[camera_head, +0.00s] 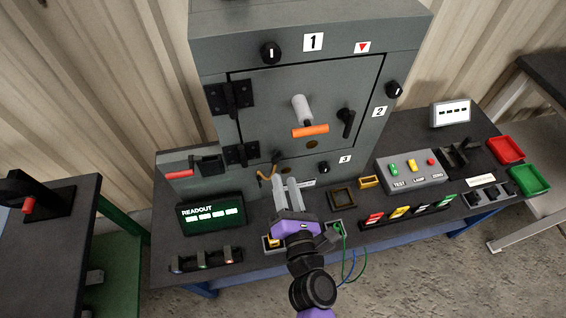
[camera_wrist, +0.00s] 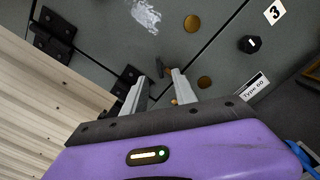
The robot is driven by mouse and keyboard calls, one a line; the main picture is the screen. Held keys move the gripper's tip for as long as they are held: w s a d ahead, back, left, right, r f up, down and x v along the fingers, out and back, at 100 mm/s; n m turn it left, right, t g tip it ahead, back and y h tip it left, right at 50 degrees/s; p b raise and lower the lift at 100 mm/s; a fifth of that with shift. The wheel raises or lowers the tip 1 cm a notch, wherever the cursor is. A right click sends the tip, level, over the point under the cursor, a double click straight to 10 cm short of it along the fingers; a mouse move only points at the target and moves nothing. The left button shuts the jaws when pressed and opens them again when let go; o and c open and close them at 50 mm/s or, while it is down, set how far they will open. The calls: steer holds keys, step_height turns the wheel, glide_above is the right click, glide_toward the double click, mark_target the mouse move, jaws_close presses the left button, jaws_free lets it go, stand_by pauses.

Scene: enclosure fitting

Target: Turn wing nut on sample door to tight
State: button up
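The grey enclosure door (camera_head: 270,100) is closed, with hinges on its left and a grey post with an orange bar (camera_head: 310,130) in its middle. Black round knobs with white marks sit by labels 1 (camera_head: 270,53), 2 (camera_head: 395,89) and 3 (camera_head: 323,167); knob 3 also shows in the wrist view (camera_wrist: 251,44). A black lever (camera_head: 347,120) is on the door's right. I cannot tell which part is the wing nut. My gripper (camera_head: 284,182) is open before the door's lower edge. In the wrist view, a small dark fitting (camera_wrist: 163,69) shows between its fingertips, apparently not gripped.
A green-lit readout (camera_head: 212,213) stands left of my gripper. Red (camera_head: 505,150) and green (camera_head: 530,180) bins are at far right. Loose wires hang near my wrist.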

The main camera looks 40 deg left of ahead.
mark_target(278, 161)
steer(key=shift+b+x, duration=0.7)
steer(key=shift+x, duration=2.5)
jaws_close()
